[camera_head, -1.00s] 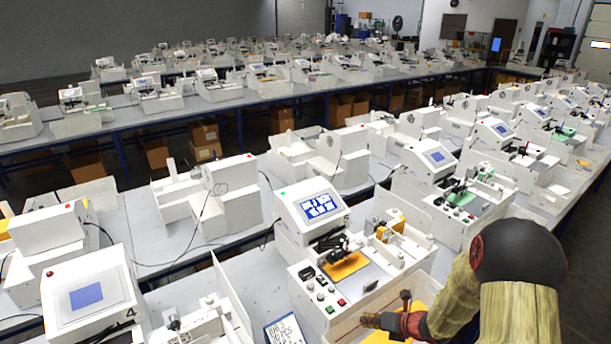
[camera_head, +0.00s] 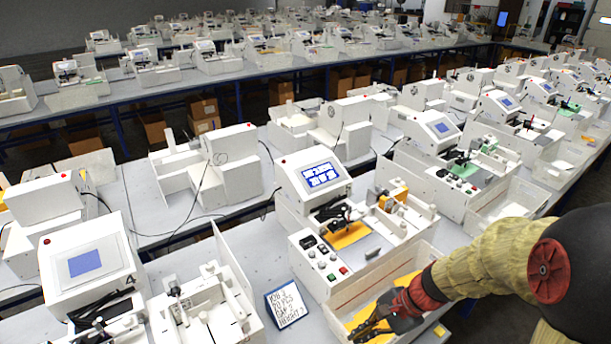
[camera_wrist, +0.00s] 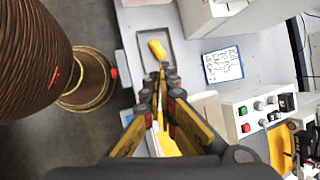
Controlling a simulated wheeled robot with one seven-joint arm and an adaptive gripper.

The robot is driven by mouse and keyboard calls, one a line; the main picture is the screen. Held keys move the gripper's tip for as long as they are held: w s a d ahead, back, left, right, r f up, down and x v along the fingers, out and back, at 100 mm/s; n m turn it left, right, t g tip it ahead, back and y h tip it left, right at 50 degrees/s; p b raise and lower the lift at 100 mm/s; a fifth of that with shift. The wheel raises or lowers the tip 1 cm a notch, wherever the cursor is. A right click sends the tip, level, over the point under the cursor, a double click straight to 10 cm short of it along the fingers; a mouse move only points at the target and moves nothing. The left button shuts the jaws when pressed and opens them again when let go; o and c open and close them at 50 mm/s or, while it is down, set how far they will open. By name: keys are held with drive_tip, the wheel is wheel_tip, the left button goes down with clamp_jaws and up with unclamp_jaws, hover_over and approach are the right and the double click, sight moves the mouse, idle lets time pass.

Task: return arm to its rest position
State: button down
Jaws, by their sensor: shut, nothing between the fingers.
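My gripper (camera_head: 368,325) is at the lower right in the head view, over the white-walled bin in front of the plotter. In the wrist view its two fingers (camera_wrist: 163,72) come together at the tips with nothing between them. My arm reaches in from the right edge of the head view. The near pen plotter (camera_head: 310,188) has a lit blue screen, and a yellow-orange piece (camera_head: 350,235) lies on its bed. Yellow-orange material (camera_head: 362,312) lies in the bin below my gripper, partly hidden by it.
A small yellow block (camera_wrist: 157,48) sits in a dark-outlined area. Another plotter (camera_head: 85,270) stands at left. Rows of similar machines fill the tables behind.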

drive_tip(key=s+d+r+n+t+h+b, duration=0.2)
drive_tip(key=s+n+h+b, duration=0.1)
drive_tip(key=s+n+b, duration=0.3)
drive_tip(key=s+d+r+n+t+h+b, duration=0.3)
drive_tip(key=s+n+b, duration=0.3)
drive_tip(key=b, duration=0.4)
drive_tip(key=shift+r+n, duration=0.2)
drive_tip(key=shift+n, duration=0.2)
